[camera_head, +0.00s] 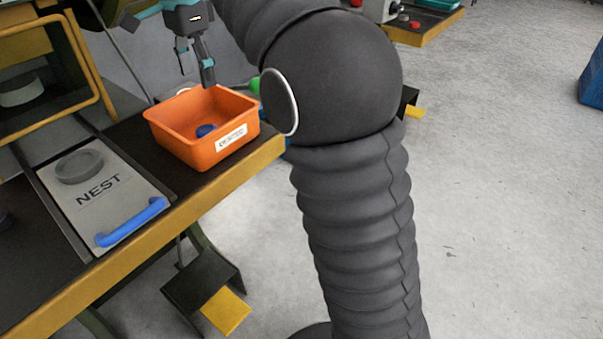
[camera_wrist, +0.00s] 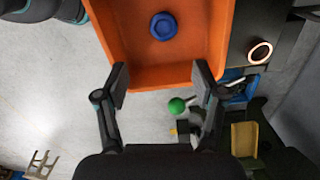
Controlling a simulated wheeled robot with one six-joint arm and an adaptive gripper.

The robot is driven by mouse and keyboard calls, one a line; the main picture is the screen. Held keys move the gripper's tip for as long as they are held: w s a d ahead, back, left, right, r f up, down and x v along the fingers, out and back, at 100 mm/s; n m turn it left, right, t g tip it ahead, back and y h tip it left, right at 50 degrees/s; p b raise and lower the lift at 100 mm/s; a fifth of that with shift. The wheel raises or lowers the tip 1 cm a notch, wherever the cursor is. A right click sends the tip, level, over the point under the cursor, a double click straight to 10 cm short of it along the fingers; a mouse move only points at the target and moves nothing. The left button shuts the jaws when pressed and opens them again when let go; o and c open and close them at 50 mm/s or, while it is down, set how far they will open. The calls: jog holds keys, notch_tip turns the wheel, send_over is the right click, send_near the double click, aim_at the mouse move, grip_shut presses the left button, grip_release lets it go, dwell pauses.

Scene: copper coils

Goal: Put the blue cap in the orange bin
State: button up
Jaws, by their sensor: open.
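The blue cap (camera_head: 206,131) lies inside the orange bin (camera_head: 172,143), on its floor. In the wrist view the cap (camera_wrist: 163,26) shows as a round blue disc with a ring-shaped rim, apart from my fingers. The orange bin (camera_wrist: 150,77) fills the top middle of that view. My gripper (camera_head: 195,76) is above the bin in the head view, open and empty. In the wrist view my gripper (camera_wrist: 160,80) shows its two fingers spread wide, with nothing between them but the bin's edge and floor beyond.
The bin stands near the yellow table edge (camera_head: 200,199). Left of it is a grey NEST plate (camera_head: 127,193) with a grey disc (camera_head: 80,166) and a blue handle (camera_head: 131,222). A green ball knob (camera_wrist: 176,106) is near the bin. A copper ring (camera_wrist: 260,52) lies to the right.

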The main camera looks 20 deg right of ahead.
jog(key=s+d+n+t, duration=0.2)
jog(key=s+d+n, duration=0.2)
jog(key=s+d, duration=0.35)
jog(key=s+d+f+n+t, duration=0.1)
jog(key=s+d+f+n, duration=0.3)
jog(key=s+f, duration=0.4)
jog(key=s+d+f+n+t, duration=0.2)
jog(key=s+d+f+n, duration=0.2)
jog(key=s+f, duration=0.3)
jog(key=s, duration=0.5)
jog(key=shift+d+f+n, duration=0.15)
jog(key=shift+f+n, duration=0.15)
jog(key=shift+f, duration=0.05)
